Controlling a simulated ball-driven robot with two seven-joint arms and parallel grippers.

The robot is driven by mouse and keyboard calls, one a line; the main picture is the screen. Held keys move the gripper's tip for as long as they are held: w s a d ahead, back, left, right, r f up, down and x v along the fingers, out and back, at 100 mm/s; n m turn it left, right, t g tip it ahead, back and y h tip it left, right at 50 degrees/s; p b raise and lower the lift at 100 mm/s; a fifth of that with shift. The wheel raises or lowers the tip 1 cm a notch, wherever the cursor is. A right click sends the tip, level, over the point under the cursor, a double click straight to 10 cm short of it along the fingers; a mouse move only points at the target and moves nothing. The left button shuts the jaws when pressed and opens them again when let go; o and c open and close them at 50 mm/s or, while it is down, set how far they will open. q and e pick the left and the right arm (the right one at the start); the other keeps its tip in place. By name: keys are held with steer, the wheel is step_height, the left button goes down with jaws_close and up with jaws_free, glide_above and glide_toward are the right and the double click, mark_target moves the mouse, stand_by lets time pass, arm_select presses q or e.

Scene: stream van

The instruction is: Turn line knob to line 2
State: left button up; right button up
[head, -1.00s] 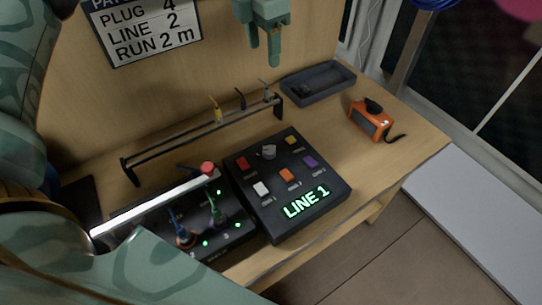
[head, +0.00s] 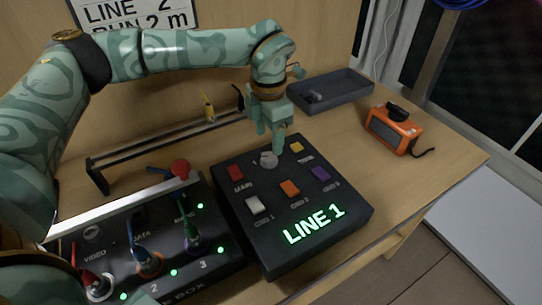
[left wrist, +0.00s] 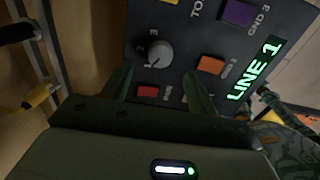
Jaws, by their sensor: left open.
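The line knob (head: 268,160) is a small grey round knob on the black control box (head: 243,222), whose lit green display (head: 315,224) reads LINE 1. In the left wrist view the knob (left wrist: 158,54) has numbers beside it, and its pointer is toward the 1. My left gripper (head: 270,139) is above the box, just behind and over the knob in the head view. In the left wrist view its two open fingers (left wrist: 160,88) point toward the knob, with nothing between them. I cannot tell the exact height above it. My right gripper is not seen.
Red, white, orange, purple and yellow buttons surround the knob. A cable rack (head: 150,148) and grey tray (head: 330,90) are behind. An orange device (head: 392,130) is at right.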

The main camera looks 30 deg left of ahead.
mark_target(269, 156)
arm_select(q)
step_height(269, 156, down, 6)
steer(key=shift+r+b, duration=0.1)
steer(key=shift+b, duration=0.7)
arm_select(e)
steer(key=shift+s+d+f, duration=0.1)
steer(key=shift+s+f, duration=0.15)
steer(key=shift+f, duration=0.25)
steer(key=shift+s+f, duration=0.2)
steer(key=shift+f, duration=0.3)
arm_select(q)
steer(key=c, duration=1)
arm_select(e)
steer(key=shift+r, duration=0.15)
